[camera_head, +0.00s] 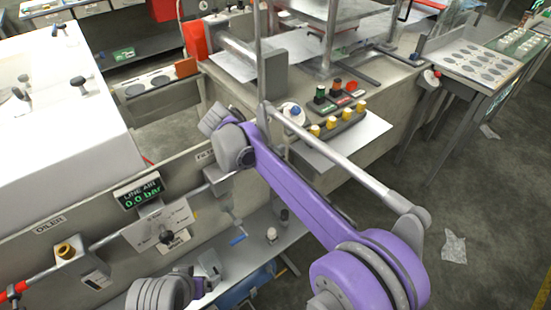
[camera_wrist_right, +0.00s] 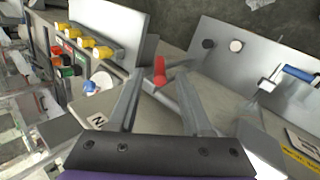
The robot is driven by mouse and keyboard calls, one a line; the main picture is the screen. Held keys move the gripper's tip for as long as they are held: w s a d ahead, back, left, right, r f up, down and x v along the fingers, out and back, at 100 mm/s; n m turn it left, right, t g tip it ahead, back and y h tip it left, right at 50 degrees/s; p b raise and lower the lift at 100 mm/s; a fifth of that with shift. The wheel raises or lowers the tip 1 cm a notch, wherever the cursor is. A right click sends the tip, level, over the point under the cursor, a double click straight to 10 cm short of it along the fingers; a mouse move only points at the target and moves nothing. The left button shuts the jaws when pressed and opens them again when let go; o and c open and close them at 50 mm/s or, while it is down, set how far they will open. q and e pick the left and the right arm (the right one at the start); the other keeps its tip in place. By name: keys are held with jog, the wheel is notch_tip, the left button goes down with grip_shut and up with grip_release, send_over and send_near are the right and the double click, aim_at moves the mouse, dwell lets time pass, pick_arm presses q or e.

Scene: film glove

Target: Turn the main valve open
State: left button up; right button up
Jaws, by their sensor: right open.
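A small red handle or knob (camera_wrist_right: 160,70) on a grey fitting shows between the fingertips of my right gripper (camera_wrist_right: 161,88) in the right wrist view. It looks like the main valve's handle, but no label confirms this. The fingers are open on either side of it; I cannot tell whether they touch it. In the head view my right arm reaches across to the pipe panel and its wrist hides this handle. The line air display (camera_head: 140,191) reads 0.0 bar.
A dial plate (camera_head: 146,226) and an oiler fitting (camera_head: 66,251) sit along the pipe left of my right wrist. A lower shelf (camera_head: 258,250) holds small parts. Yellow knobs (camera_head: 331,123) and coloured buttons (camera_head: 337,86) stand on the bench beyond my arm.

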pick_arm(q)
jog(key=shift+r, duration=0.15)
pick_arm(e)
jog(key=v, duration=0.6)
jog(key=shift+r, duration=0.1)
